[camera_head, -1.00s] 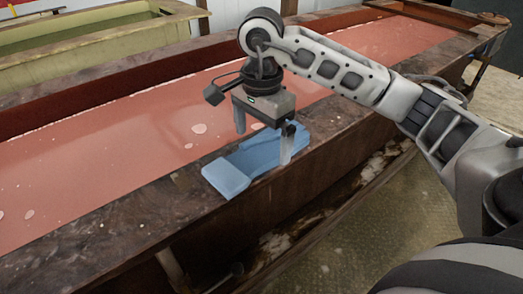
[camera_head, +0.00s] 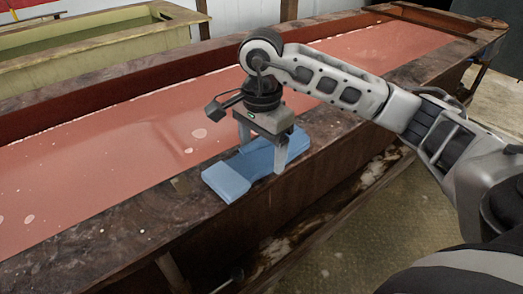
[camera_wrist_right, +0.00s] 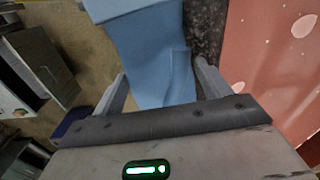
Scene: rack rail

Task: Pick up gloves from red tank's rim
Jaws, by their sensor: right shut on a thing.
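The blue gloves (camera_head: 228,181) lie flat across the near rim (camera_head: 130,215) of the red tank, partly under my right gripper. My right gripper (camera_head: 262,160) points down over them, its fingers on either side and shut on the gloves. In the right wrist view the gloves (camera_wrist_right: 150,55) stretch between the two fingertips (camera_wrist_right: 158,85), with the rim beside them. The gloves still look in contact with the rim; whether any part is lifted I cannot tell. My left gripper is not in view.
Red liquid (camera_head: 90,165) fills the tank right behind the rim. A yellowish tank (camera_head: 110,50) stands at the back left. Greenish floor (camera_head: 370,230) is open in front of the tank. Small pale spots dot the rim at the left.

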